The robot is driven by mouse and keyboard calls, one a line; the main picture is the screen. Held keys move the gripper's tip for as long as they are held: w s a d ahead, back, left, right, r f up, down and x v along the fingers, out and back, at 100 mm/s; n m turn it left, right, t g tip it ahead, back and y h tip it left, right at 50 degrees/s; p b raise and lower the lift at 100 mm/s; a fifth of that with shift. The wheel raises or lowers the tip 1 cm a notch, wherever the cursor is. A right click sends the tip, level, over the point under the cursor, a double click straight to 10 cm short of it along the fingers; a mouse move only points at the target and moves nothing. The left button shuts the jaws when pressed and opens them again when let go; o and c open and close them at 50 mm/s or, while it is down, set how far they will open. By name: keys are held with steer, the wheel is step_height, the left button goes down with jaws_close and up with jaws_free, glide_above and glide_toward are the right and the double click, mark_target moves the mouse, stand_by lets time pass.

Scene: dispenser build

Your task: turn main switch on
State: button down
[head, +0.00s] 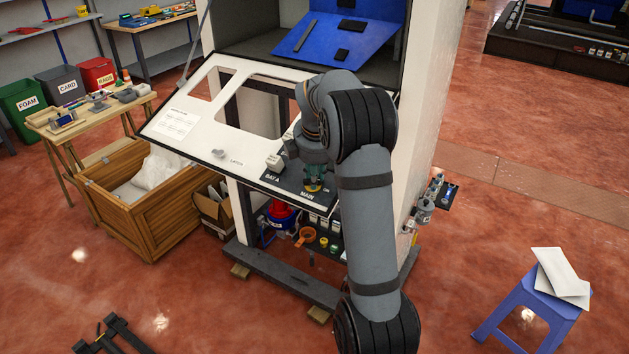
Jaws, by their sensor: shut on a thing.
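The dispenser's white panel (165,143) hangs tilted out from the tall cabinet. At its lower right is a dark plate (287,187) with the words BAY A and MAIN. The main switch (314,187) sits just above the word MAIN, a small part with yellow and green showing. My gripper (313,176) points down at the switch and is shut on it. My wrist and forearm cover most of the fingers. The switch's handle and its position cannot be made out.
A latch knob (218,154) sits on the panel's lower edge. A wooden crate (145,210) stands left of the cabinet. A blue stool (530,305) with papers is at right. Small parts hang on the cabinet's right side (427,205). The red floor between is open.

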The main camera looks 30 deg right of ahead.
steer(key=m+b, duration=0.2)
steer(key=b, duration=0.1)
steer(key=shift+s+f+m+t, duration=0.15)
steer(key=shift+f+m+t, duration=0.15)
steer(key=shift+m, duration=0.1)
steer(key=shift+a+r+m+h+b, duration=0.15)
steer(key=shift+m+h+b, duration=0.25)
steer(key=shift+m+b, duration=0.6)
steer(key=shift+s+r, duration=0.1)
steer(key=c, duration=1.7)
jaws_free()
steer(key=shift+o, duration=0.2)
steer(key=v, duration=1.2)
